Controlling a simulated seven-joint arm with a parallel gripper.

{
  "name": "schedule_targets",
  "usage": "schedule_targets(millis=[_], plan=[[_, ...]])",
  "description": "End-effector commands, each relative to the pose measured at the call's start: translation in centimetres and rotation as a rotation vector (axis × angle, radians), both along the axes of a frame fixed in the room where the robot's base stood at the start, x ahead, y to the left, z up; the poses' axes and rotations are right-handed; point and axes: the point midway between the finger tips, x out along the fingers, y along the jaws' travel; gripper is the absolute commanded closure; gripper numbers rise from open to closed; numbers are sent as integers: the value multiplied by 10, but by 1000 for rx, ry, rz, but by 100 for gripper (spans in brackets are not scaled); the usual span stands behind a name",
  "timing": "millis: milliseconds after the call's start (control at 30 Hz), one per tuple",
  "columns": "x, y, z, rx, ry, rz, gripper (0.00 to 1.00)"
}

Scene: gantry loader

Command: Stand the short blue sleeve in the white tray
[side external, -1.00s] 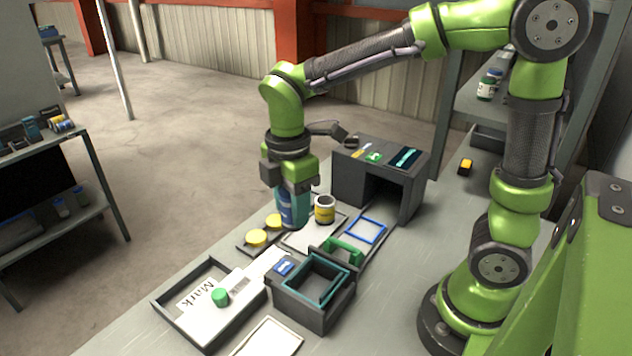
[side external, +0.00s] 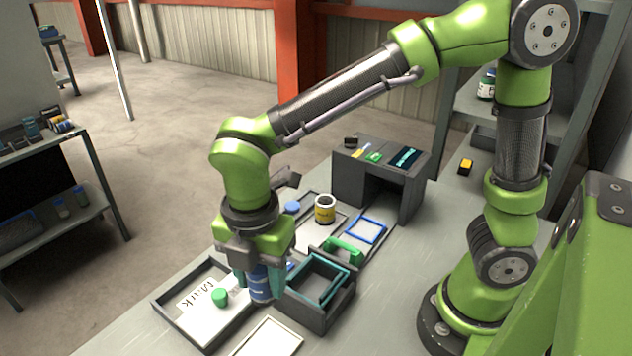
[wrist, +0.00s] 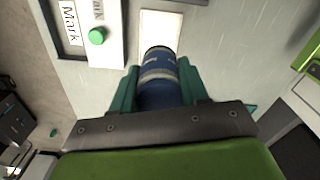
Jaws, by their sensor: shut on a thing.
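A blue sleeve (side external: 260,284) with a paler band is held roughly upright between the teal fingers of my gripper (side external: 260,278). In the wrist view the sleeve (wrist: 160,75) sits between both fingers, its far end pointing away from me. My gripper is shut on it, over the gap between the paper tray and the dark box. The white tray (side external: 297,343) is a shallow, light-rimmed tray at the front edge of the picture, apart from the sleeve. In the wrist view it shows as a pale rectangle (wrist: 162,22) just beyond the sleeve. It looks empty.
A dark-walled tray (side external: 160,304) with a "Mark" sheet and a green cap (side external: 220,297) lies left of the sleeve. A dark box with teal rim (side external: 318,310) stands close on the right. Behind are a yellow-labelled can (side external: 325,210) and a blue-topped item (side external: 291,207).

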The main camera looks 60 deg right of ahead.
Motion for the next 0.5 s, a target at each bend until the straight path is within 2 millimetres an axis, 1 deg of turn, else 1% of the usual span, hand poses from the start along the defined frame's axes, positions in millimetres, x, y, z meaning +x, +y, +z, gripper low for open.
schedule_targets(millis=[400,500], plan=[[-1,0,-61,-1,5,-2,95],[0,0,-70,-1,2,-2,95]])
